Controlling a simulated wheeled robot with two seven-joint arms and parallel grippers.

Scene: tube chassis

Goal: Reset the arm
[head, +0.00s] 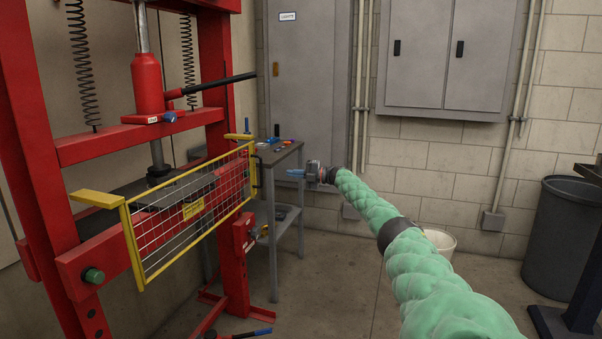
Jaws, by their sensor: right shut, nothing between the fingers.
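My right arm (385,230), in a green sleeve with dark bands, reaches from the bottom right toward the middle of the head view. My right gripper (295,173) is at its far end, with blue fingertips pointing left. It is shut and holds nothing. In the picture it lies in front of the small grey work table and to the right of the yellow guard, apart from the guard. My left gripper is not in view.
A red hydraulic press (147,85) with a yellow mesh guard (127,234) fills the left. A grey table (278,155) bears small items. Grey cabinets (420,70) hang on the back wall. A white bucket (441,240) and a dark bin (562,235) stand right.

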